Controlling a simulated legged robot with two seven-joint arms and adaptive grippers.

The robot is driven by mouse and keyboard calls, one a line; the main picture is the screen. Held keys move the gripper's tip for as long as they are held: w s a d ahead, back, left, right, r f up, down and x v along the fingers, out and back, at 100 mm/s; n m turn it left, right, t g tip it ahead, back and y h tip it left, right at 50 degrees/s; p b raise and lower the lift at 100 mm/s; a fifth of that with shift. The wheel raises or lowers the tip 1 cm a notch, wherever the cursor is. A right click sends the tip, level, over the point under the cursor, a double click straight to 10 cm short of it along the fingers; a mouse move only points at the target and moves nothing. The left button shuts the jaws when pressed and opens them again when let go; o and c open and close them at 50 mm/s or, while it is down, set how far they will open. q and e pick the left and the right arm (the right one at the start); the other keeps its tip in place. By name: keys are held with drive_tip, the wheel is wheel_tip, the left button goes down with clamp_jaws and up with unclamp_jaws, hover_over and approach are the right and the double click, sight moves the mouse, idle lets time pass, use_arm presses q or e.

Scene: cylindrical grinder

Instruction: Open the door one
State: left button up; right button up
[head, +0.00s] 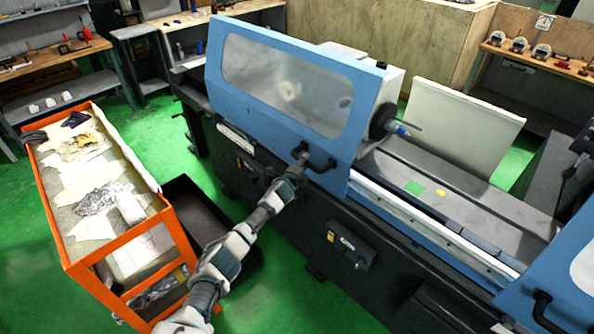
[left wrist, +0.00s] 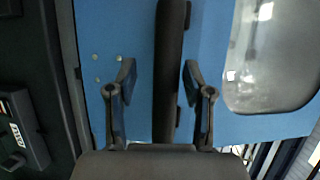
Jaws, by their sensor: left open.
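The blue sliding door (head: 240,100) with a large clear window is at the left of the grinder in the head view. Its black bar handle (head: 322,165) is at its lower right. My left gripper (head: 302,156) is at the handle, its arm reaching up from the bottom. In the left wrist view the dark handle bar (left wrist: 170,40) runs between the two spread fingers of the left gripper (left wrist: 158,76), with gaps visible on both sides. The blue door (left wrist: 215,60) is behind them. I do not see my right gripper.
A second blue door (head: 555,285) with a black handle (head: 543,312) is at the lower right. The grinder bed (head: 470,185) between the doors is exposed. An orange cart (head: 72,262) with cloths stands at the left.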

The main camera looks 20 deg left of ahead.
use_arm(q)
drive_tip(key=s+d+r, duration=0.1)
drive_tip(key=s+r, duration=0.1)
drive_tip(key=s, duration=0.9)
drive_tip(key=shift+s, duration=0.15)
use_arm(e)
drive_tip(key=shift+d+f, duration=0.15)
drive_tip(key=shift+d, duration=0.4)
